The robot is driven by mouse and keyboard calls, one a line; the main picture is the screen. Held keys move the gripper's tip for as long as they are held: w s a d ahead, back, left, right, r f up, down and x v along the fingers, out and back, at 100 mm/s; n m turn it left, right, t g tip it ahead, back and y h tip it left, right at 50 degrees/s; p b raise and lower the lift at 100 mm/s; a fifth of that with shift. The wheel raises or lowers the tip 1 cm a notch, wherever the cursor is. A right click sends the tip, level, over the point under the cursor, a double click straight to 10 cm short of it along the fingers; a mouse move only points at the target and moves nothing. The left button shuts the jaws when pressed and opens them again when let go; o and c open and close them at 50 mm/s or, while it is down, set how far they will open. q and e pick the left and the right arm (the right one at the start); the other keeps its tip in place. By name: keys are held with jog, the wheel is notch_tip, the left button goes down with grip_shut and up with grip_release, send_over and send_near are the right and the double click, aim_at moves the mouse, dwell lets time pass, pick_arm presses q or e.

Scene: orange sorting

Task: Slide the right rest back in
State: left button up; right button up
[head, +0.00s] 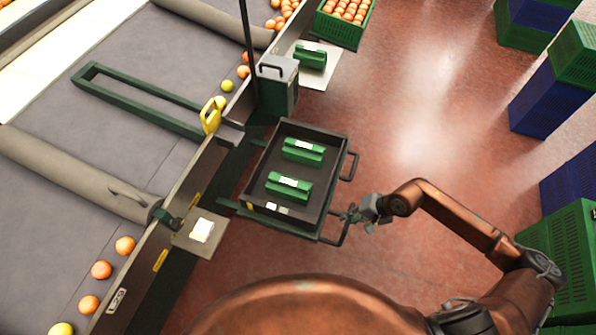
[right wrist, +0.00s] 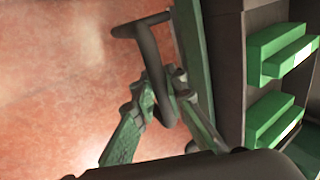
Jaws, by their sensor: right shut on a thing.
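The rest (head: 278,222) is a green-edged slide standing out from the belt's side frame, under a dark open tray (head: 326,180). A dark bar handle (head: 337,240) sticks out from its outer edge; it also shows in the right wrist view (right wrist: 148,48). My right gripper (head: 352,214) is at this handle, its fingers closed around the bar. In the right wrist view, the green fingers (right wrist: 162,98) lie on both sides of the bar. My left gripper is not in view.
Two green blocks (head: 303,151) with white labels lie in the tray. A second dark handle (head: 350,166) is farther along its outer side. A grey belt (head: 120,120) with oranges runs at left. Green and blue crates (head: 560,250) stand at right; red floor lies between.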

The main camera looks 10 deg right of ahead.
grip_shut()
jog(key=shift+a, duration=0.1)
jog(key=shift+w+a+b, duration=0.6)
jog(key=shift+w+a, duration=0.35)
jog(key=shift+a, duration=0.5)
jog(key=shift+w+a+b, duration=0.6)
jog(key=shift+w+a, duration=0.3)
jog(key=shift+a, duration=0.6)
jog(key=shift+w+a+b, duration=0.6)
jog(key=shift+w+a, duration=0.35)
jog(key=shift+a, duration=0.5)
jog(key=o, duration=1)
grip_release()
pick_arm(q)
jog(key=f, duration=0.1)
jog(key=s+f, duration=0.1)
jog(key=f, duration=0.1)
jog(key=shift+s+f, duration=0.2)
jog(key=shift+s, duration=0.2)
pick_arm(e)
jog(key=shift+r, duration=0.1)
pick_arm(q)
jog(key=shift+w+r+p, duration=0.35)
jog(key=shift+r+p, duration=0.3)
jog(key=shift+p, duration=0.05)
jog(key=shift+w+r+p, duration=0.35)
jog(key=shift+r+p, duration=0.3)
pick_arm(e)
jog(key=shift+r, duration=3.4)
jog(key=shift+a, duration=0.1)
